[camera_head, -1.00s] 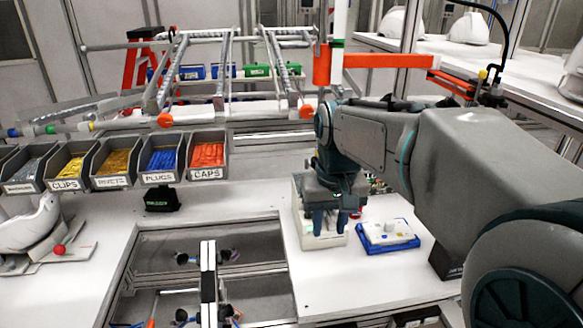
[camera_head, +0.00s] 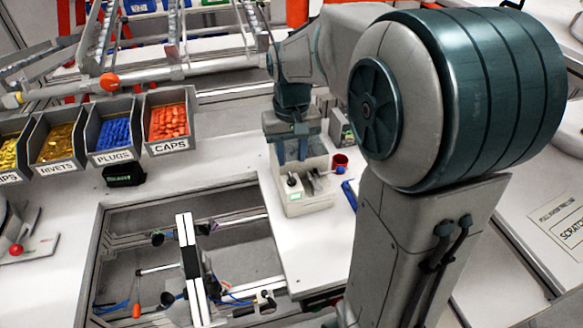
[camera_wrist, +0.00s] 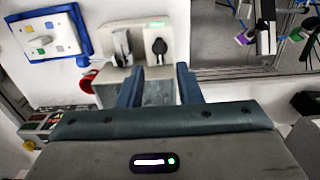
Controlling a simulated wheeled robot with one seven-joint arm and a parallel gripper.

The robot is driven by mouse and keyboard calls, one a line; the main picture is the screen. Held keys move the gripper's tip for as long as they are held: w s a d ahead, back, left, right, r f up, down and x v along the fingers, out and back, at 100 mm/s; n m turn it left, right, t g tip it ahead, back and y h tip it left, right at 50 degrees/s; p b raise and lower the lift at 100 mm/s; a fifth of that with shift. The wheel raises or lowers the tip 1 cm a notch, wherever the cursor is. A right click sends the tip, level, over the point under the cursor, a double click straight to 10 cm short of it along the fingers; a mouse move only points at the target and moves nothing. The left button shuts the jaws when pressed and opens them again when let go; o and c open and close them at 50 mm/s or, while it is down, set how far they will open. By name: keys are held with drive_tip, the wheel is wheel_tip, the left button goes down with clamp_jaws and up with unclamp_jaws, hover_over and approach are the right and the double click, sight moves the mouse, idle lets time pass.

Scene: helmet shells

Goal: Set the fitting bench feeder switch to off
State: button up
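A pale switch box (camera_head: 318,192) stands on the white bench, with a dark knob and another small control on its front part. In the wrist view the box (camera_wrist: 141,32) shows a black rotary knob (camera_wrist: 159,47), a grey lever-like control (camera_wrist: 121,44) beside it and a lit green indicator. I cannot read any label telling which one is the feeder switch. My gripper (camera_head: 291,152) is above the back part of the box, pointing down. In the wrist view its two fingers (camera_wrist: 160,88) are apart with nothing between them, and the knob lies beyond the gap.
A red cup (camera_head: 340,161) stands right beside the box. A blue-edged panel (camera_wrist: 47,37) with coloured buttons lies near it. Labelled bins, including caps (camera_head: 168,121), hang at left. A fixture (camera_head: 190,262) sits in the bench opening in front.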

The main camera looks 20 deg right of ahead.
sight(291, 177)
wheel_tip(291, 177, down, 6)
idle(0.4)
clamp_jaws()
